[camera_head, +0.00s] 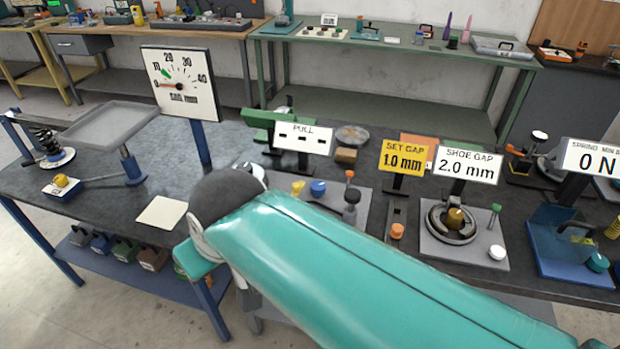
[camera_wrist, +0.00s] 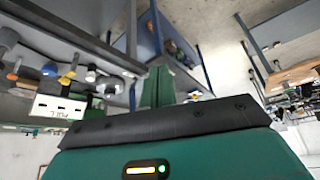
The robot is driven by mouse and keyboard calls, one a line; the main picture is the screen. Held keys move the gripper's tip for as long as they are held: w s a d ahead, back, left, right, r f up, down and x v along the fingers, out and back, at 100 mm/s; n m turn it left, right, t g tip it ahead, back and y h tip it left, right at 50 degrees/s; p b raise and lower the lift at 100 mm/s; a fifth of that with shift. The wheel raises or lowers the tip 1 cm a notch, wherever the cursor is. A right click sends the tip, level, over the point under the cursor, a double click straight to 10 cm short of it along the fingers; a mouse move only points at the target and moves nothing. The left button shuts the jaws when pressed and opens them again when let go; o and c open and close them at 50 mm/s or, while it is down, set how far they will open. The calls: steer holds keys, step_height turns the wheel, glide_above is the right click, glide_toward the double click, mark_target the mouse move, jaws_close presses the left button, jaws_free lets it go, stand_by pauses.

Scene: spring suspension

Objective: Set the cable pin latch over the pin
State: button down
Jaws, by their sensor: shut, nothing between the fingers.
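The PULL sign (camera_head: 304,138) stands at the back of a grey plate (camera_head: 362,203) on the dark bench, centre of the head view. On this plate are a yellow piece (camera_head: 297,188), a blue knob (camera_head: 318,187) and a dark ball-topped post (camera_head: 351,197). I cannot tell which part is the cable pin latch or its pin; my arm covers the plate's front. The wrist view shows the PULL sign (camera_wrist: 57,107) upside down at left, with the yellow piece (camera_wrist: 67,79) and blue knob (camera_wrist: 50,69). My gripper (camera_wrist: 158,72) is shut and empty, apart from these parts. My arm hides it in the head view.
Left on the bench are a dial gauge (camera_head: 182,83), a grey tray (camera_head: 108,125), a spring (camera_head: 46,142) and a pale sheet (camera_head: 162,212). Right are SET GAP (camera_head: 403,158) and SHOE GAP (camera_head: 468,165) signs, a round shoe unit (camera_head: 451,220) and a blue fixture (camera_head: 570,245).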

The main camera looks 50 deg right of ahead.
steer(key=w+d+m+g, duration=0.2)
steer(key=w+d, duration=0.4)
steer(key=d, duration=0.4)
steer(key=m+t+y, duration=0.1)
steer(key=y, duration=0.2)
glide_toward(301, 187)
steer(key=s+a+r, duration=0.2)
steer(key=a+r, duration=0.2)
steer(key=s+d+m+t, duration=0.1)
steer(key=s+d, duration=0.2)
steer(key=d, duration=0.5)
steer(key=shift+s+d+f+t, duration=0.25)
steer(key=shift+d+f+t, duration=0.15)
steer(key=shift+f, duration=0.1)
steer(key=shift+w+a+f, duration=1)
steer(key=shift+w+f, duration=0.15)
steer(key=shift+f, duration=0.2)
steer(key=shift+w+a+f, duration=1.05)
steer(key=shift+w+f, duration=0.1)
steer(key=shift+f, duration=0.2)
steer(key=shift+w+a+f, duration=1)
steer(key=shift+w+f, duration=0.2)
steer(key=shift+f, duration=0.2)
